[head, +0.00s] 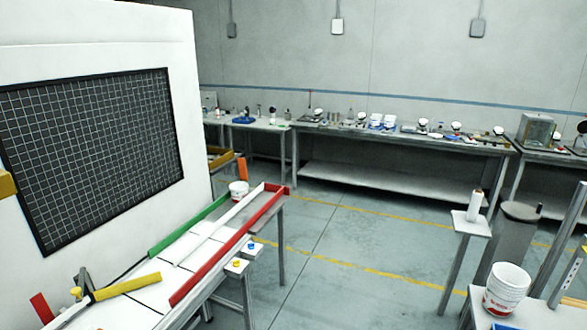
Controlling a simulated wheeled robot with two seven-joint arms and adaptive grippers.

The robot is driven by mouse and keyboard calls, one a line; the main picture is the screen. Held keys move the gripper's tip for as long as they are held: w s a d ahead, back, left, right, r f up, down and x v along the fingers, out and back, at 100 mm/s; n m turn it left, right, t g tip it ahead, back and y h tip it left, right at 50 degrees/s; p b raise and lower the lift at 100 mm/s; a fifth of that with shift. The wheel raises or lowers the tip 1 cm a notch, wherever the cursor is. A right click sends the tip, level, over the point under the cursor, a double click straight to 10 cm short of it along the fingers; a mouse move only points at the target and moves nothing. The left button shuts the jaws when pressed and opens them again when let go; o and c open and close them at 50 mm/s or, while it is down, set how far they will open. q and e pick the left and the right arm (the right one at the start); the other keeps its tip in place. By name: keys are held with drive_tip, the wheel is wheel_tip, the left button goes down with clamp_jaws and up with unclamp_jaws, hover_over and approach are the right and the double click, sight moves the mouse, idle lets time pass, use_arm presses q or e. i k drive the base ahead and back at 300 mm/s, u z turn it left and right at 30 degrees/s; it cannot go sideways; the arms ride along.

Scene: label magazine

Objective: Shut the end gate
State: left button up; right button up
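A sloping label magazine stands at the lower left in the head view, with a green side rail (188,228), a white middle rail (222,225) and a red side rail (226,246). A yellow bar (127,287) lies at an angle across its near end, beside a small dark upright piece (84,280). A short red piece (43,309) stands at the near left corner. An orange upright plate (242,168) shows beyond the far end. I cannot tell for certain which of these is the end gate. Neither of my grippers is in view.
A white machine cabinet (105,45) with a dark mesh window rises behind the magazine. Two button boxes (237,265) sit at its right side. A white tub (239,189) stands near the far end. A white bucket (507,289) is at lower right. The middle floor is clear.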

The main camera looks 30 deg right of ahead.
sight(241, 163)
drive_tip(key=z, duration=1.4)
drive_tip(key=i, duration=6.75)
drive_tip(key=u, duration=1.7)
drive_tip(key=i, duration=3.8)
